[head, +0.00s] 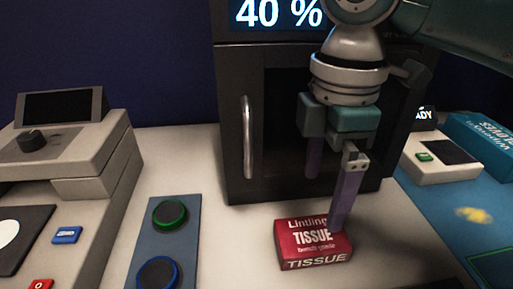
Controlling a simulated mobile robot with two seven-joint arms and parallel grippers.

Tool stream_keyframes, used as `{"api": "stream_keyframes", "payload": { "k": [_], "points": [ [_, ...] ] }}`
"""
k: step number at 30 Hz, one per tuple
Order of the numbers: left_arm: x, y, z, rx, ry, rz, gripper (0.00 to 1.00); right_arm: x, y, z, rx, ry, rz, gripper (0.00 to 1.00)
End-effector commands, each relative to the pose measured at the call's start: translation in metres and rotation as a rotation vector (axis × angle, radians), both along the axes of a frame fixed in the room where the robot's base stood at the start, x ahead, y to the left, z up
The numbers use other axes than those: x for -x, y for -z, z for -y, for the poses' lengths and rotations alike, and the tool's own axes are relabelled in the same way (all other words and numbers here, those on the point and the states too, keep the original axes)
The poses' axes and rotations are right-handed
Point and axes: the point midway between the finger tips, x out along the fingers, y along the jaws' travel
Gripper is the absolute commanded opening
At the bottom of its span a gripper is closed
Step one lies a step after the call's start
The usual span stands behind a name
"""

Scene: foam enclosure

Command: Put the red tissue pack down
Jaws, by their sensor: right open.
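The red tissue pack (300,249) lies flat on the light table top, in front of a dark cabinet. White lettering reading "TISSUE" shows on its top and front. My right gripper (328,200) comes down from above with its purple fingers apart. One finger stands in front of the pack's right part, and the other is further back, behind the pack. I cannot tell whether either finger touches the pack. My left gripper is not in view.
The dark cabinet (238,112) with a vertical handle (248,137) stands behind the pack. To the left are a blue panel (168,238) with round buttons and a grey console (75,150). At right are a small white device (440,160) and a blue mat (465,222).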

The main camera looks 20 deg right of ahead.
Motion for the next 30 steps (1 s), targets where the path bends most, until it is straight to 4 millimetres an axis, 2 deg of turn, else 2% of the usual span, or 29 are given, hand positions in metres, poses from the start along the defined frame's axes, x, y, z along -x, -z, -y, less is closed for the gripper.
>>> {"api": "stream_keyframes", "payload": {
  "k": [3, 8, 11, 14, 16, 19, 23, 27, 30],
  "points": [
    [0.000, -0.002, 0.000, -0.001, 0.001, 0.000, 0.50, -0.001, -0.019, 0.000, 0.000, 0.001, 0.003, 1.00],
    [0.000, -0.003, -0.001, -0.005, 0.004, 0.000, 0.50, 0.003, -0.025, -0.005, -0.009, 0.002, 0.001, 1.00],
    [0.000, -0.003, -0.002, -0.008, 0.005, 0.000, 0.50, 0.015, -0.012, -0.022, -0.045, 0.021, 0.015, 1.00],
    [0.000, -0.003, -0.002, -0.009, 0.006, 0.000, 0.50, 0.038, 0.009, -0.051, -0.120, 0.089, 0.044, 1.00],
    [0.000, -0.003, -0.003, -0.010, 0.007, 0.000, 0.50, 0.055, 0.021, -0.069, -0.187, 0.184, 0.074, 1.00],
    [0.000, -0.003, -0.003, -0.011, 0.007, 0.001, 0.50, 0.080, 0.031, -0.082, -0.268, 0.376, 0.113, 1.00],
    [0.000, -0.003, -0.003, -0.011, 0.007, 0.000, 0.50, 0.110, 0.037, -0.070, -0.309, 0.678, 0.160, 1.00],
    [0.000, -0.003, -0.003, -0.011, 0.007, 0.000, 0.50, 0.141, 0.039, -0.037, -0.273, 0.958, 0.211, 1.00],
    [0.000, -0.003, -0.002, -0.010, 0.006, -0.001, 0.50, 0.157, 0.038, -0.016, -0.234, 1.084, 0.243, 1.00]
  ]
}}
